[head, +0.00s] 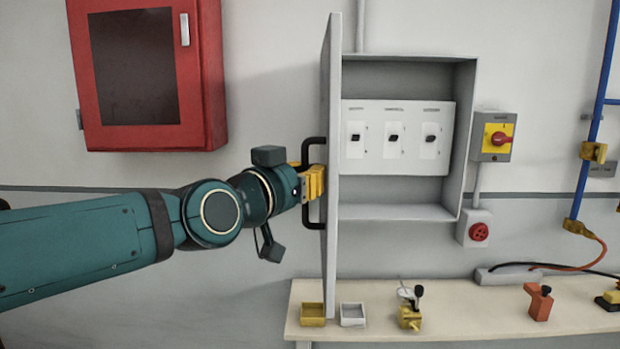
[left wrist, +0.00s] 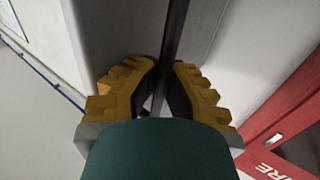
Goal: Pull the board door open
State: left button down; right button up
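The board door (head: 331,230) is a light grey panel standing wide open, seen almost edge-on at the left side of the grey board box (head: 466,140). A black bar handle (head: 312,142) is on the door's left-facing side. My left gripper (head: 316,182) is at the handle, its yellow fingers around the bar. In the left wrist view the yellow fingers (left wrist: 160,90) close from both sides on the dark handle bar (left wrist: 174,40). Inside the box is a white panel with three black switches (head: 393,138). My right gripper is not in view.
A red cabinet (head: 150,75) hangs on the wall at upper left. A bench (head: 460,300) below carries small yellow and white trays, a yellow clamp-like item and an orange block (head: 538,303). A red-yellow rotary switch (head: 497,137) is right of the box.

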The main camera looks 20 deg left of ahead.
pick_arm(q)
jog(key=shift+f, duration=0.25)
dwell(0.4)
jog(key=c, duration=1.3)
grip_release()
jog(key=shift+s, duration=0.1)
jog(key=shift+o, duration=1.4)
jog(key=shift+s+a+r, duration=0.1)
jog(key=shift+r, duration=0.1)
jog(key=v, duration=1.2)
jog(key=shift+a, duration=0.1)
